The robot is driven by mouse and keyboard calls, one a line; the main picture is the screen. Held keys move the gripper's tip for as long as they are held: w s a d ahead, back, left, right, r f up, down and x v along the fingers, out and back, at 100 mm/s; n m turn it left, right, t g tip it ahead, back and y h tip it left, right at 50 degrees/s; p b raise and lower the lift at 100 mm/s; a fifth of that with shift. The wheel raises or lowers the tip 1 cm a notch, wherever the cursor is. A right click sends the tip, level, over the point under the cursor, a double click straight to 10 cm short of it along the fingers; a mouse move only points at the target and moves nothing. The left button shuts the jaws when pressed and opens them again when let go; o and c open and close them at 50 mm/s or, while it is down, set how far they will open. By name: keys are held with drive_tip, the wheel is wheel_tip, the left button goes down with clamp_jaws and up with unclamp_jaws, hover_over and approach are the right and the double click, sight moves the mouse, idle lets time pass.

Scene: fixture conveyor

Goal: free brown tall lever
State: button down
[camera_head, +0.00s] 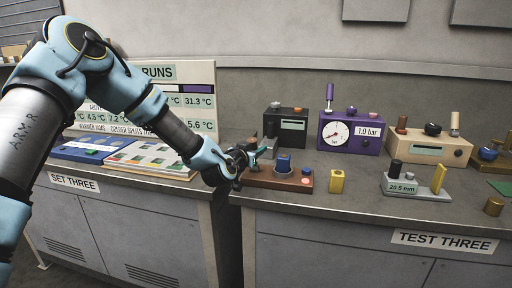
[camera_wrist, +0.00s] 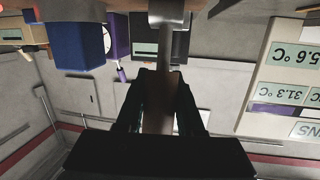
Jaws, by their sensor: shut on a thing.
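In the head view the lever is mostly hidden behind my gripper.
A black fixture (camera_head: 293,120) and a purple gauge box (camera_head: 366,146) stand behind. A yellow block (camera_head: 337,181) and a grey fixture (camera_head: 408,188) are to the right. A results board (camera_head: 203,90) and flat panels are to the left. Bare bench shows along the front edge.

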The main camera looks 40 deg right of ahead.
drive_tip(key=shift+w+d+r+g+y+p, duration=0.15)
drive_tip(key=shift+w+d+g+y+p, duration=0.1)
drive_tip(key=shift+d+y+p, duration=0.25)
drive_tip(key=shift+w+d+r+g+y+p, duration=0.15)
drive_tip(key=shift+d+g+y+p, duration=0.1)
drive_tip(key=shift+y+p, duration=0.45)
drive_tip(key=shift+w+d+f+n+g+y+p, duration=0.3)
drive_tip(key=shift+d+g+y+p, duration=0.1)
drive_tip(key=shift+y+p, duration=0.35)
drive_tip(key=shift+w+d+f+g+y+p, duration=0.2)
drive_tip(key=shift+d+g+y+p, duration=0.1)
drive_tip(key=shift+y+p, duration=0.25)
drive_tip(key=shift+w+d+f+g+y+p, duration=0.15)
drive_tip(key=shift+g+y+p, duration=0.15)
drive_tip(key=shift+y+p, duration=0.15)
drive_tip(key=shift+w+d+f+g+y+p, duration=0.1)
drive_tip(key=shift+d+f+g+y+p, duration=0.1)
drive_tip(key=shift+f+y+p, duration=0.2)
drive_tip(key=shift+w+d+f+g+y+p, duration=0.1)
drive_tip(key=shift+f+g+y+p, duration=0.1)
drive_tip(key=shift+f+y+p, duration=0.25)
drive_tip(key=shift+r, duration=0.1)
drive_tip(key=c, duration=0.5)
unclamp_jaws()
